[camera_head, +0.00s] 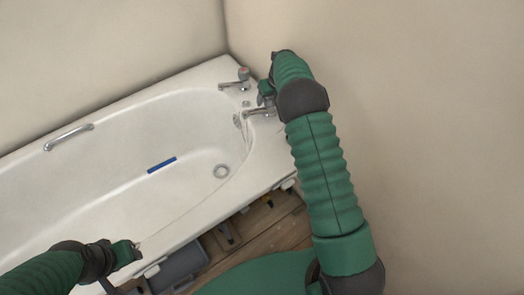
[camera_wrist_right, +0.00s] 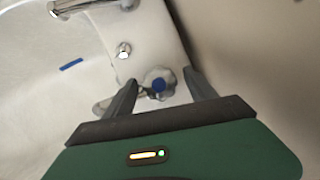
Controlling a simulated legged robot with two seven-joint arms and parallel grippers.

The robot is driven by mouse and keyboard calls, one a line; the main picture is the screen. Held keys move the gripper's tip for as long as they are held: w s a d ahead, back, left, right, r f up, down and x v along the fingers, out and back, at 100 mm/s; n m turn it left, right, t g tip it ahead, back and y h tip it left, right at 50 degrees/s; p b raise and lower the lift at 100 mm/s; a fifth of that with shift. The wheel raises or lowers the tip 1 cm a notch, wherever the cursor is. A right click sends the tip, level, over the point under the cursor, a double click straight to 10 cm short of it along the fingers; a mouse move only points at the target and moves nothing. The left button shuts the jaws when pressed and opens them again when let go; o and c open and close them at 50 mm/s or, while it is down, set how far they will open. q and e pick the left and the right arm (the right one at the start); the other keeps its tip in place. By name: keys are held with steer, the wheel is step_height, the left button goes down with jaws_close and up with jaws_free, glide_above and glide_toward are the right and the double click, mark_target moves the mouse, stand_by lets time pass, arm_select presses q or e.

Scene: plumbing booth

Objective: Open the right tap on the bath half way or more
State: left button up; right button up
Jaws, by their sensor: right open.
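The right tap (camera_head: 260,112) stands at the far right corner of the white bath (camera_head: 100,130), its chrome spout pointing left over the basin. Its handle (camera_wrist_right: 158,83) has a blue centre cap in the right wrist view. My right gripper (camera_wrist_right: 160,92) is open, with one finger on each side of that handle. I cannot tell whether the fingers touch it. In the head view my right gripper (camera_head: 266,96) partly hides the tap's handle. My left gripper (camera_head: 134,249) is by the bath's near edge, away from the taps; its jaws are too small to read.
The other tap (camera_head: 236,82), with a red cap, stands just behind and also shows in the right wrist view (camera_wrist_right: 80,6). A blue strip (camera_head: 161,165) and a drain (camera_head: 221,171) are in the bath. The wall (camera_head: 430,120) is close on the right.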

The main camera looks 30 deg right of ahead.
steer(key=w+d+p+v, duration=0.1)
steer(key=p+v, duration=0.4)
steer(key=v, duration=1.3)
steer(key=s+a+f+n, duration=0.2)
steer(key=s+a+n, duration=0.7)
steer(key=n, duration=0.5)
steer(key=s+a+f+n+g, duration=0.1)
steer(key=s+a+f+n, duration=0.1)
steer(key=s+a+n, duration=0.7)
steer(key=s+n, duration=0.1)
steer(key=n, duration=0.4)
steer(key=shift+a+f+g+b, duration=0.3)
steer(key=shift+f, duration=0.1)
